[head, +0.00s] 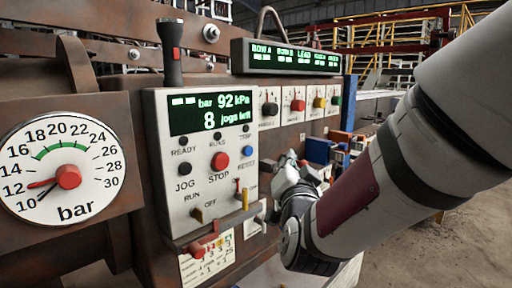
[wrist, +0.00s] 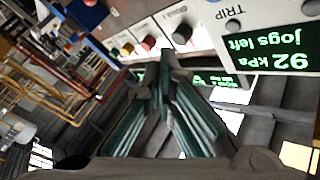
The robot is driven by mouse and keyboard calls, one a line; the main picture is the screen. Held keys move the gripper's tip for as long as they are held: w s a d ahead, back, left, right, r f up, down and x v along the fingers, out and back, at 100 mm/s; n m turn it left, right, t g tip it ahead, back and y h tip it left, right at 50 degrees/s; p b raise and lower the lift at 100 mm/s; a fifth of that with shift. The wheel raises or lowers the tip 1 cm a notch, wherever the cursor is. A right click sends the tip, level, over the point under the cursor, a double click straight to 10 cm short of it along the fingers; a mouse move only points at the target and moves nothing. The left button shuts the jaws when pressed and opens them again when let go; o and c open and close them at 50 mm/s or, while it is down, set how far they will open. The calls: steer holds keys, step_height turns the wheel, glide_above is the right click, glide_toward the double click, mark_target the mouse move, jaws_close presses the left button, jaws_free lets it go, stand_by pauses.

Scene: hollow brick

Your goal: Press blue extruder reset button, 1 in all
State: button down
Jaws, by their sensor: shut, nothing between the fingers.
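The blue reset button (head: 248,151) is a small round button at the right of the grey control panel (head: 165,125), above the RESET label and to the right of the red STOP button (head: 220,161). I cannot see the blue button in the wrist view. My gripper (head: 286,162) is shut and empty, just right of the panel's edge in the head view and apart from the blue button in the picture. Its depth from the panel is hard to tell. In the wrist view its fingers (wrist: 166,66) meet, with the TRIP label and display to their right.
A black JOG button (head: 184,169) and a yellow lever (head: 244,198) are on the panel. Several coloured knobs (head: 297,104) sit behind it, under a wide green display (head: 290,58). A dial gauge (head: 62,150) is at the left. Open floor (head: 440,245) lies at the right.

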mark_target(248, 151)
steer(key=shift+w+r, duration=0.15)
steer(key=shift+w, duration=0.15)
steer(key=w+a, duration=0.6)
steer(key=shift+b, duration=0.4)
steer(key=shift+w+a, duration=0.15)
steer(key=shift+a, duration=0.05)
stand_by(1.4)
steer(key=shift+w+a, duration=0.2)
